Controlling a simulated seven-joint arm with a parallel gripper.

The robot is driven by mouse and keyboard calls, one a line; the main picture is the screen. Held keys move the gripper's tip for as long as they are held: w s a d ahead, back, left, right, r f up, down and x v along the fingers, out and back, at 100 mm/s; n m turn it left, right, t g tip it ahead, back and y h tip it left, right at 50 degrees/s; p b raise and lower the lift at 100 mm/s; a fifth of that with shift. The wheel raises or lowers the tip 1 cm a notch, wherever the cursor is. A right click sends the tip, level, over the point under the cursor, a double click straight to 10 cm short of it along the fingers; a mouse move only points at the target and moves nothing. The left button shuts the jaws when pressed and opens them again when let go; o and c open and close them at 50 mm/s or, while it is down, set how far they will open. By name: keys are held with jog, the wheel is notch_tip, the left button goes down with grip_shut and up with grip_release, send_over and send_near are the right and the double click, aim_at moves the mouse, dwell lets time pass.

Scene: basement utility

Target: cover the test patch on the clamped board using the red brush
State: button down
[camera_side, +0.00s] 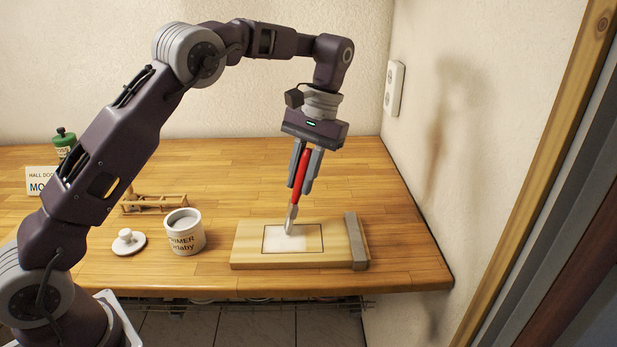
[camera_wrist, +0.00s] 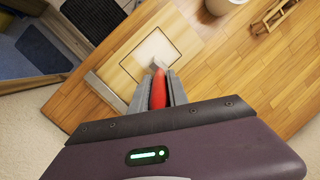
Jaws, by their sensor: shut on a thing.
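The red brush (camera_side: 302,170) is held bristles-down in my gripper (camera_side: 299,187), which is shut on its handle. The brush leans slightly, and its pale bristles (camera_side: 290,222) are at the test patch (camera_side: 312,243), seemingly touching it. The patch is a dark-outlined rectangle on the wooden board (camera_side: 245,248). A grey clamp bar (camera_side: 356,241) lies across the board's right end. In the wrist view, the red handle (camera_wrist: 158,92) sits between the fingers, with white (camera_wrist: 154,46) beyond it.
An open primer pot (camera_side: 184,236) stands left of the board, its lid (camera_side: 128,241) beside it. A wooden rack (camera_side: 155,203), green bottle (camera_side: 64,140) and card (camera_side: 41,181) are farther left. A wall with an outlet (camera_side: 394,88) rises at right. The bench behind the board is clear.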

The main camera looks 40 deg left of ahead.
jog(key=shift+s+a, duration=0.1)
jog(key=shift+s, duration=0.05)
jog(key=shift+f, duration=0.1)
jog(key=shift+w+d, duration=0.4)
dwell(1.1)
jog(key=shift+d, duration=0.1)
jog(key=shift+d, duration=2.55)
